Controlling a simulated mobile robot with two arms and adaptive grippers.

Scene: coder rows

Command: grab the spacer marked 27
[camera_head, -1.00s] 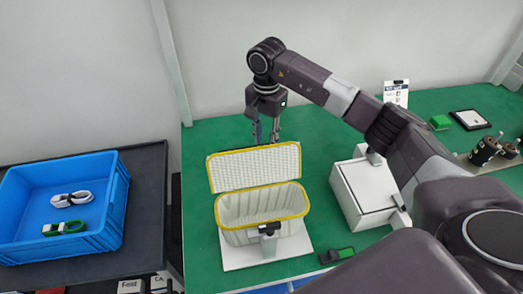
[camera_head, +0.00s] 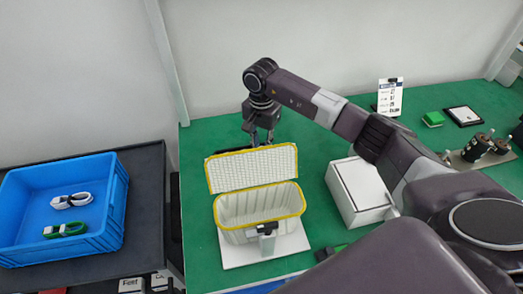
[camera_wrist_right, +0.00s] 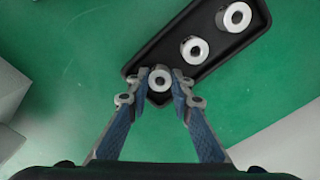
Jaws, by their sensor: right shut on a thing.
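My right gripper (camera_head: 258,138) reaches down behind the raised lid of a bin, which hides its fingertips in the head view. In the right wrist view, the right gripper (camera_wrist_right: 161,88) is shut on a white ring-shaped spacer (camera_wrist_right: 160,78) with a dark hole. That spacer is at the near end of a black tray (camera_wrist_right: 165,58); I cannot tell whether it is lifted. A middle spacer (camera_wrist_right: 194,50) and a far spacer (camera_wrist_right: 233,17) sit further along the tray. No number is readable on any spacer. My left gripper is not in view.
The yellow-rimmed bin (camera_head: 260,207) with its open lid (camera_head: 250,170) stands in front of the right gripper. A white box (camera_head: 362,190) is to its right. A blue crate (camera_head: 22,240) is at the left. A card stand (camera_head: 390,97) stands at the back right.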

